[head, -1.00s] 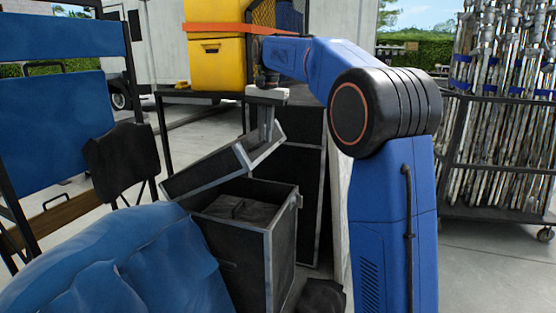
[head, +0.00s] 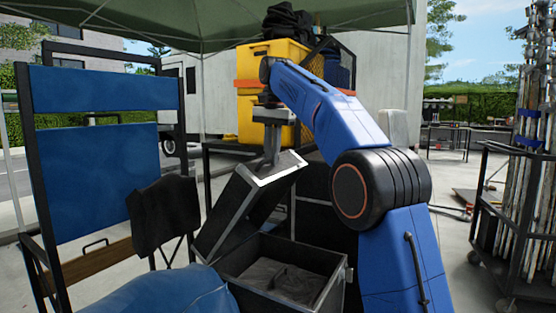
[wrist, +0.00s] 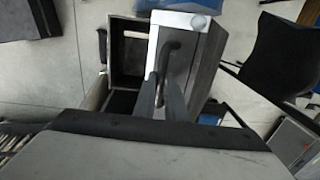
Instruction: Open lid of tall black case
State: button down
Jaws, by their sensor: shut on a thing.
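The tall black case (head: 243,290) stands upright with pale metal edges, its top open and dark folded cloth inside. Its lid (head: 232,212) is raised and tilted steeply above the case's far left side. My gripper (head: 273,160) points down and is shut on the lid at its upper right edge. In the wrist view, the lid (wrist: 204,64) lies beyond my two fingers (wrist: 163,88), with a curved dark handle at their tips. The exact grip on the lid is partly hidden.
A blue folding chair (head: 98,165) with a dark pouch stands at the left. Blue fabric (head: 165,295) lies close to the case's front left. Yellow bins (head: 255,118) sit on a dark table behind. A pole rack (head: 535,190) stands at right.

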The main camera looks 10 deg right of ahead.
jog(key=shift+w+a+f, duration=0.2)
jog(key=shift+w+f, duration=0.05)
jog(key=c, duration=1.8)
grip_release()
jog(key=shift+d+r, duration=0.1)
